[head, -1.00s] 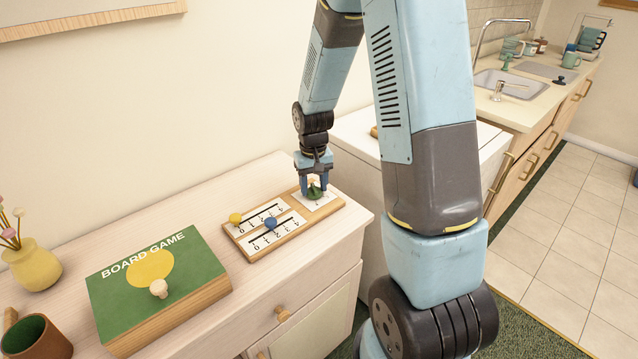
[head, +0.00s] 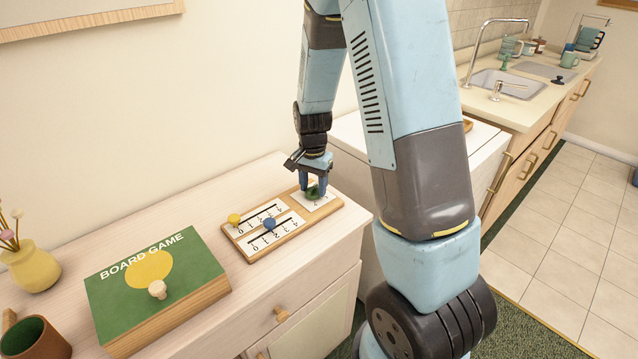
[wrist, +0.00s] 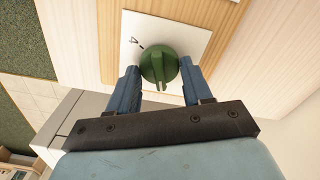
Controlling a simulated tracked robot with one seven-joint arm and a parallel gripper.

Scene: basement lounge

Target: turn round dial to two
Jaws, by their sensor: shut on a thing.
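The round dial (head: 313,192) is green and sits on a white plate (head: 325,199) at the right end of a wooden board (head: 279,241) on the cabinet top. In the wrist view the dial (wrist: 158,64) has a raised ridge, and a "4" shows on the plate beside it; other marks are hidden. My gripper (head: 314,190) points down over the dial and is shut on it, with one blue finger on each side in the wrist view (wrist: 158,76). Which number the dial points to, I cannot tell.
Two sliders, yellow (head: 234,220) and blue (head: 270,224), sit on numbered scales left of the dial. A green board game box (head: 160,290) lies farther left. A yellow vase (head: 33,265) and a brown cup (head: 36,338) stand at the far left.

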